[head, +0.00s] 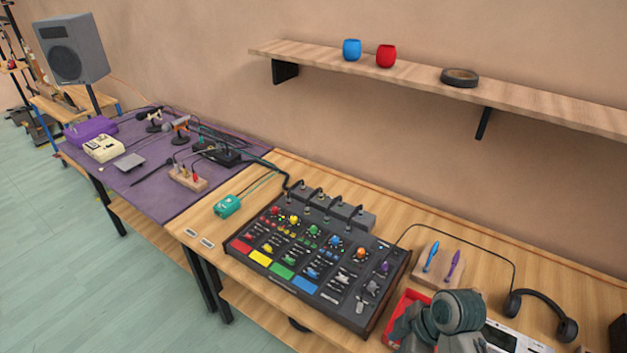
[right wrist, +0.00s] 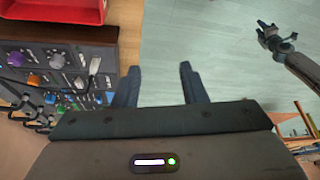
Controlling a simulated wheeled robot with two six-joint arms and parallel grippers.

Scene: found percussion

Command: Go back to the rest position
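My right gripper (right wrist: 157,70) is open in the right wrist view. Its two dark fingers stand apart, with only green floor showing between them. In the head view, part of my grey right arm (head: 456,312) shows at the bottom right, above the table and in front of a red bin (head: 408,303). My left gripper (right wrist: 270,30) shows small at the top right of the right wrist view, over the floor. Its fingers look apart with nothing between them. My left arm is not in the head view.
A mixer (head: 385,308) with coloured pads stands on the wooden table, left of my right arm. Headphones (head: 546,301) and a block with two pens (head: 437,271) are near the arm. A shelf (head: 415,73) holds two cups. Open floor (head: 70,250) lies at left.

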